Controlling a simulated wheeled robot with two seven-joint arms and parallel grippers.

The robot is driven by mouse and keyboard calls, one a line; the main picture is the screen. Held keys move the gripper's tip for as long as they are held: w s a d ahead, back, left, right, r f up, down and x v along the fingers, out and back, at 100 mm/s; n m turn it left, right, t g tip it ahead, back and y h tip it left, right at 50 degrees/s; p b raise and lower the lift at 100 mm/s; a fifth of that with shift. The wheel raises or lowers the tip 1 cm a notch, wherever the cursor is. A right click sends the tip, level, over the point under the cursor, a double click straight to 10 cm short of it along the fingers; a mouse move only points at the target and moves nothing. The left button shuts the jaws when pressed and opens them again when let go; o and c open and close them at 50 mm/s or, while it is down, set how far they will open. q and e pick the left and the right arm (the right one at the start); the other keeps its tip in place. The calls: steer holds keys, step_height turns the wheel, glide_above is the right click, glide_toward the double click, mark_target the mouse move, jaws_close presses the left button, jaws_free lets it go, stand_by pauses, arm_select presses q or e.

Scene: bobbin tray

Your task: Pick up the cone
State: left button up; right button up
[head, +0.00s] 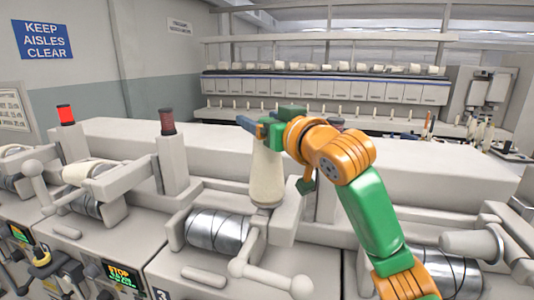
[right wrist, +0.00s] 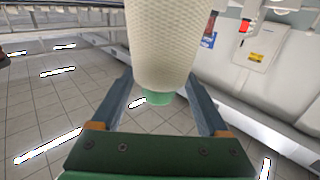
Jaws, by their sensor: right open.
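The cream yarn cone (head: 266,178) stands upright on the winding machine, just behind a steel drum, with its narrower end up. In the right wrist view the cone (right wrist: 165,45) shows a knit-like surface and a green tube tip. My right gripper (head: 254,127) is at the cone's upper end. Its two blue-grey fingers are open, one on each side of the cone, with a gap on both sides. The gripper hides the cone's top in the head view. My left gripper is not in view.
A grooved steel drum (head: 216,232) and a crank-like handle (head: 268,272) lie in front of the cone. A dark red bobbin (head: 167,121) and a bright red lamp-like cylinder (head: 65,115) stand on posts to the left. Another wound package (head: 88,171) sits at left.

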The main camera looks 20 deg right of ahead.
steer(key=shift+w+a+f, duration=0.1)
steer(key=shift+w+f, duration=0.05)
steer(key=shift+w, duration=0.35)
steer(key=shift+w+f, duration=0.15)
steer(key=shift+w, duration=0.3)
steer(key=shift+s+r, duration=0.1)
steer(key=shift+s, duration=0.2)
steer(key=c, duration=0.6)
jaws_close()
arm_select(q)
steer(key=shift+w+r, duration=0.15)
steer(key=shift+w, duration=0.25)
